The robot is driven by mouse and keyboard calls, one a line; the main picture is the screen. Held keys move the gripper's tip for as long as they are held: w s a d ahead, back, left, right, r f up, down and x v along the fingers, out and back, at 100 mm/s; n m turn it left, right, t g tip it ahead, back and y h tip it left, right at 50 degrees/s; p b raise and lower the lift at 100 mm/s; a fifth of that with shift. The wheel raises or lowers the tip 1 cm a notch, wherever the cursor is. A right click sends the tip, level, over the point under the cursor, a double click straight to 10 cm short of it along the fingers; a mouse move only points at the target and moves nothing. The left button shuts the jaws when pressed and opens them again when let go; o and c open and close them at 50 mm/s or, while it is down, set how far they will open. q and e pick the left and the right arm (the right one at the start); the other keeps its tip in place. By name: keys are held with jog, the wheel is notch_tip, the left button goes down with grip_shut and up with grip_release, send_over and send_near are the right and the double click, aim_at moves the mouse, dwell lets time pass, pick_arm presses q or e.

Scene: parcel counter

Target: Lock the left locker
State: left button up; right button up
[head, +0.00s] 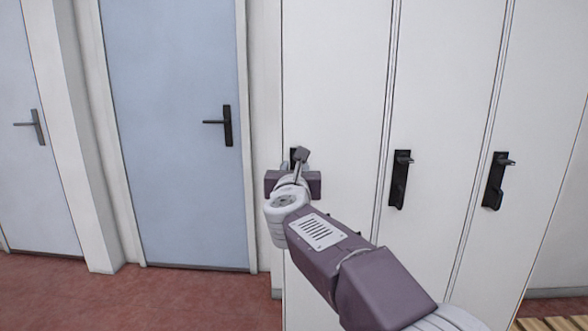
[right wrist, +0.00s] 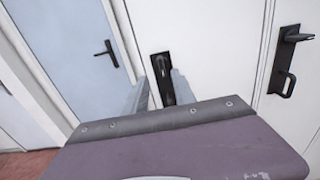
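The left locker (head: 335,80) is a tall white door, shut, with a black handle plate (head: 293,154) at its left edge, mostly hidden by my gripper in the head view. In the right wrist view that black handle (right wrist: 161,65) stands upright, with its lever near the top. My right gripper (right wrist: 162,92) is in front of it, its two grey fingers apart, one on each side of the handle's lower part. I cannot tell whether they touch it. In the head view my right gripper (head: 303,164) hides the lock area. My left gripper is not in view.
Two more white lockers with black handles (head: 400,178) (head: 494,180) stand to the right. A pale blue door (head: 175,80) with a black lever handle (head: 226,124) is to the left, and another door (head: 30,150) further left. The red floor (head: 180,300) is clear.

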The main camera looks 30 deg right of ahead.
jog(key=x, duration=0.8)
jog(key=shift+d+p, duration=0.15)
jog(key=shift+p, duration=0.2)
jog(key=shift+f, duration=0.1)
grip_shut()
